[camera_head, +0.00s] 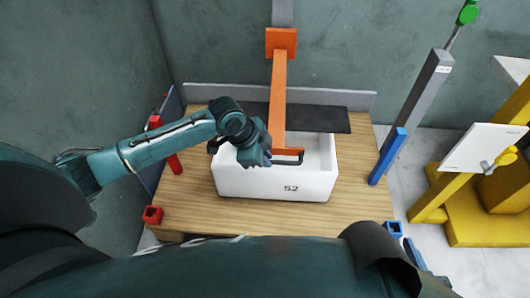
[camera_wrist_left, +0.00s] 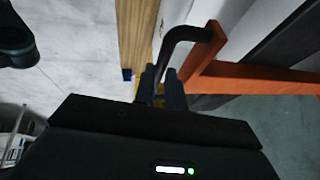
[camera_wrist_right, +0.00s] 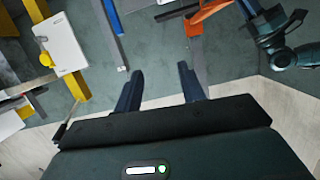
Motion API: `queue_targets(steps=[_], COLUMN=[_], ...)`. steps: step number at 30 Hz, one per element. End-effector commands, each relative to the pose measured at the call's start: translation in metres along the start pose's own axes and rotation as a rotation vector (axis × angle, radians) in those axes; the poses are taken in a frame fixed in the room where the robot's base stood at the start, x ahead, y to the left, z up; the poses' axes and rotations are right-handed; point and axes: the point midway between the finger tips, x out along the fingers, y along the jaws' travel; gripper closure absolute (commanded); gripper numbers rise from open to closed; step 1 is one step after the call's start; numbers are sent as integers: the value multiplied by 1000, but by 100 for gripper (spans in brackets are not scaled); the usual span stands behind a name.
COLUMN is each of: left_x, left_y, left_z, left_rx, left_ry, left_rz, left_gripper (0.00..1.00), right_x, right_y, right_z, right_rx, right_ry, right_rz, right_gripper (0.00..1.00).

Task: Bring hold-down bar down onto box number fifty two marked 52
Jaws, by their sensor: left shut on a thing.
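The white box marked 52 (camera_head: 290,187) stands upright on the wooden table, open at the top. The orange hold-down bar (camera_head: 279,95) reaches from its orange hinge block at the back to over the box. A dark handle (camera_head: 290,160) is at its near end. My left gripper (camera_head: 266,158) is at the left side of the handle. In the left wrist view its fingers (camera_wrist_left: 161,84) are shut on the dark handle (camera_wrist_left: 184,34). I cannot tell whether the bar touches the box. My right gripper (camera_wrist_right: 159,80) is open and empty, away from the box.
A dark mat (camera_head: 325,119) lies on the table (camera_head: 365,198) behind the box. A yellow stand (camera_head: 455,195) with a white panel is further right.

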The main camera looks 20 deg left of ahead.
Motion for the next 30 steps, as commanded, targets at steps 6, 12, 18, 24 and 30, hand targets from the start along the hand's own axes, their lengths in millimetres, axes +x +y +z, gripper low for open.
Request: queue_targets(steps=[6,12,18,24,30], left_x=[54,72,72,71,71], left_y=[12,16,16,16,15], left_z=[23,29,29,29,29], left_rx=[-4,-1,0,0,0], left_ry=[-2,0,0,0,0], left_rz=[5,1,2,1,1], left_gripper=[100,100,100,79,66], right_x=[11,18,18,18,17], right_y=[-2,-7,-9,-8,-8], right_z=[18,24,22,22,22], right_rx=[-35,-62,-62,-62,-62], right_ry=[-15,-27,-24,-23,-24], right_rz=[-13,-30,-35,-33,-31], right_gripper=[60,60,60,60,60])
